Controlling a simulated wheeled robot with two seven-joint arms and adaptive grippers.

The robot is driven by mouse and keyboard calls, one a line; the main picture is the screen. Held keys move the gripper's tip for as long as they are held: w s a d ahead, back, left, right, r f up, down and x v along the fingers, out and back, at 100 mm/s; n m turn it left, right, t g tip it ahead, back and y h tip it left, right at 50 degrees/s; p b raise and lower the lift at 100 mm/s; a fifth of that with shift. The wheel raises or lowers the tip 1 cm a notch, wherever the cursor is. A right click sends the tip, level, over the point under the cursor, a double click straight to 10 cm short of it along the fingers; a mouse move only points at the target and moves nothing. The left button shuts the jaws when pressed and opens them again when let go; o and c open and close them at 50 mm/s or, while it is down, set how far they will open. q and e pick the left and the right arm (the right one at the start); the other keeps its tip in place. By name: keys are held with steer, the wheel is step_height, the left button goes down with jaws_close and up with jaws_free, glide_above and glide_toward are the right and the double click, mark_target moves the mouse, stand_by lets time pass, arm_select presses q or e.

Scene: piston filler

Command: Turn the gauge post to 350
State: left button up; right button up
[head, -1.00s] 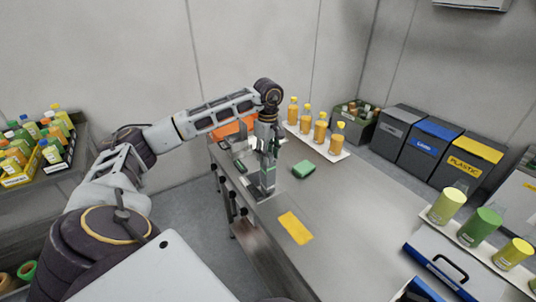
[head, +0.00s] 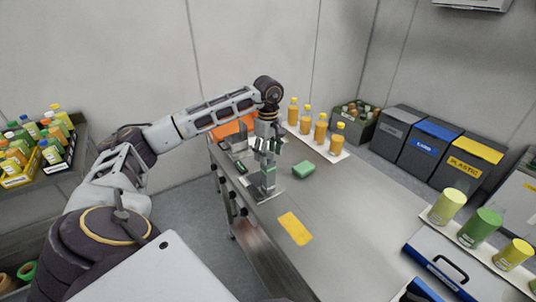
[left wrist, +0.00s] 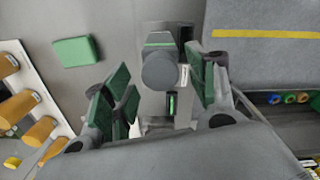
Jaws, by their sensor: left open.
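The gauge post (head: 268,178) is a short grey upright with a green band, standing on a flat plate at the left edge of the steel table. My left gripper (head: 267,147) is open just above it, pointing down. In the left wrist view, the post's round dark top (left wrist: 161,70) shows between the green-padded fingers of my left gripper (left wrist: 160,88), with gaps on both sides. No scale reading is legible.
A green block (head: 304,168) lies right of the post, and a yellow sheet (head: 295,228) lies in front. Orange bottles (head: 320,129) stand on a white strip behind. An orange object (head: 232,128) is behind my left arm. The table's middle is clear.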

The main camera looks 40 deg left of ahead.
arm_select(q)
step_height(320, 180, up, 11)
stand_by(0.8)
stand_by(0.7)
